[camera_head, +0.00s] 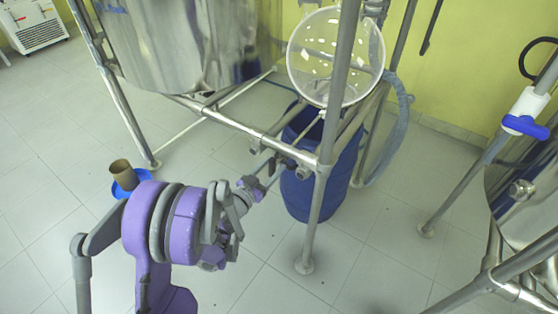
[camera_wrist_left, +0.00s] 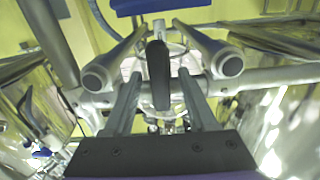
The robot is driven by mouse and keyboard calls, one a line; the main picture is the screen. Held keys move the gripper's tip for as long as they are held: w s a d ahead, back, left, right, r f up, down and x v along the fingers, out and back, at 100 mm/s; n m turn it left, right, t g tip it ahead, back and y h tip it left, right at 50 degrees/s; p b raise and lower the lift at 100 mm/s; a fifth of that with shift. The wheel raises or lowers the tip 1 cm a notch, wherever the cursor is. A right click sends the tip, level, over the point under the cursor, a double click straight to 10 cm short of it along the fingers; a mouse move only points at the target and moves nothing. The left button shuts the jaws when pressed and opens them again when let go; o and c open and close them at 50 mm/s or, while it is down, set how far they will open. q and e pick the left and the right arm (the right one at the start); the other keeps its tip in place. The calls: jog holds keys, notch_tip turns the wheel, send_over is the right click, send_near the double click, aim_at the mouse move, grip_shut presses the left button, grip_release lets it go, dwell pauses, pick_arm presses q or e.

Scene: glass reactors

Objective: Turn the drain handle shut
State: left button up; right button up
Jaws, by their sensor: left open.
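My left gripper (camera_head: 268,170) is open beside the metal frame in the head view. The left wrist view shows its two grey fingers (camera_wrist_left: 160,82) apart, with a dark, elongated handle-like piece (camera_wrist_left: 157,62) in the gap between them. This may be the drain handle; I cannot tell whether the fingers touch it. In the head view that spot is small and partly hidden by frame bars. A blue valve handle (camera_head: 526,126) on a white fitting is at the far right, well away from the gripper. My right gripper is not in view.
A steel reactor (camera_head: 185,40) stands on tubular legs (camera_head: 317,215) close to my left arm. A blue barrel (camera_head: 340,175) is behind the frame, below a glass vessel (camera_head: 335,55). A brown cup (camera_head: 122,173) is on the left. Floor at lower left is clear.

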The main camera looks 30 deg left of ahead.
pick_arm(q)
jog(key=shift+w+d, duration=0.15)
jog(key=shift+w, duration=1.7)
grip_shut()
